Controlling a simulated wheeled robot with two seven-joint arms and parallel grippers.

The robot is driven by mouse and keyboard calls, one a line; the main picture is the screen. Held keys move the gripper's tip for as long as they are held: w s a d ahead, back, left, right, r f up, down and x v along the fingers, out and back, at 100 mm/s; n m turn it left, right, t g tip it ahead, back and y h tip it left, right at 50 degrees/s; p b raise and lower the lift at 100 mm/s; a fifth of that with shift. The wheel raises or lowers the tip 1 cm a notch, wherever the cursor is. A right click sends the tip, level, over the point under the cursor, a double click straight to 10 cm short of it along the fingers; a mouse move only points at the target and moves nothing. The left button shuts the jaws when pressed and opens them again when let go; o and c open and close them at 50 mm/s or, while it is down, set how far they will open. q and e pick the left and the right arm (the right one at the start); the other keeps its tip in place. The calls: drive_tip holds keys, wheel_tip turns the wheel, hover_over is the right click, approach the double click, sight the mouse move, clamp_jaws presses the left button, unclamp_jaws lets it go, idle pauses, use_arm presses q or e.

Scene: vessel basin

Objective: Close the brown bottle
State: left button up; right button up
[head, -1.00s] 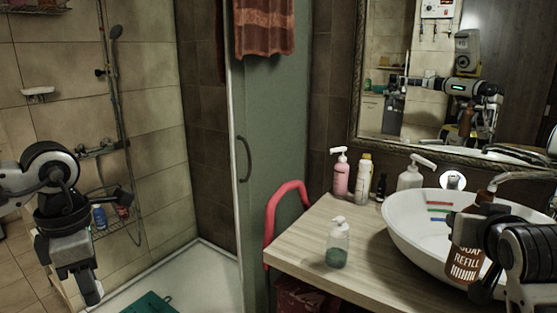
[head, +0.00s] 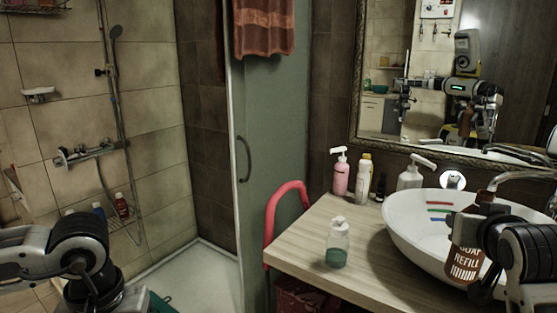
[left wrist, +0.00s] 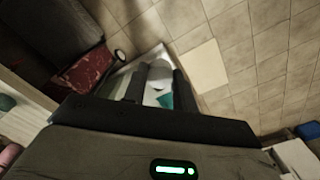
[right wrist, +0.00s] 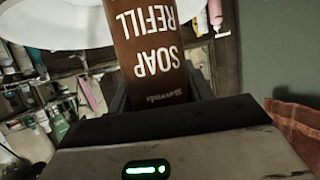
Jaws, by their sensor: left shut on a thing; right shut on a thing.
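The brown bottle (head: 467,250), with white "SOAP REFILL" lettering, is upright over the near edge of the basin in the head view. My right gripper is shut around its body; the right wrist view shows the bottle (right wrist: 150,45) between the fingers of the gripper (right wrist: 155,88). The bottle's narrow neck points up; I cannot tell whether a cap is on it. My left gripper (left wrist: 160,88) is shut on a small pale thing that I cannot identify, above the floor at the left. In the head view the left gripper's fingers are below the frame.
A white basin (head: 410,225) stands on the wooden counter (head: 300,240). A clear pump bottle (head: 337,245) stands at the counter's front. A pink pump bottle (head: 341,175) and other bottles stand at the back. A red rail (head: 273,225) rises at the counter's left edge.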

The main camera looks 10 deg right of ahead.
use_arm(q)
drive_tip(key=shift+s+d+f+m, duration=0.1)
drive_tip(key=shift+s+f+m, duration=0.1)
drive_tip(key=shift+m, duration=0.4)
use_arm(e)
drive_tip(key=shift+a, duration=0.1)
drive_tip(key=s+a+f+n+y, duration=0.1)
drive_tip(key=s+a+f+y, duration=0.1)
drive_tip(key=a+f, duration=0.2)
drive_tip(key=s+a+f+n+t+y, duration=0.1)
drive_tip(key=s+a+f+n, duration=0.1)
drive_tip(key=a, duration=0.7)
drive_tip(key=s+a+f+n+y, duration=0.2)
drive_tip(key=s+a+f, duration=0.2)
drive_tip(key=a+f, duration=0.2)
drive_tip(key=shift+s+a+y, duration=0.2)
drive_tip(key=shift+a+y, duration=0.1)
drive_tip(key=shift+a, duration=0.4)
use_arm(q)
drive_tip(key=shift+f, duration=0.1)
use_arm(e)
drive_tip(key=shift+f, duration=0.2)
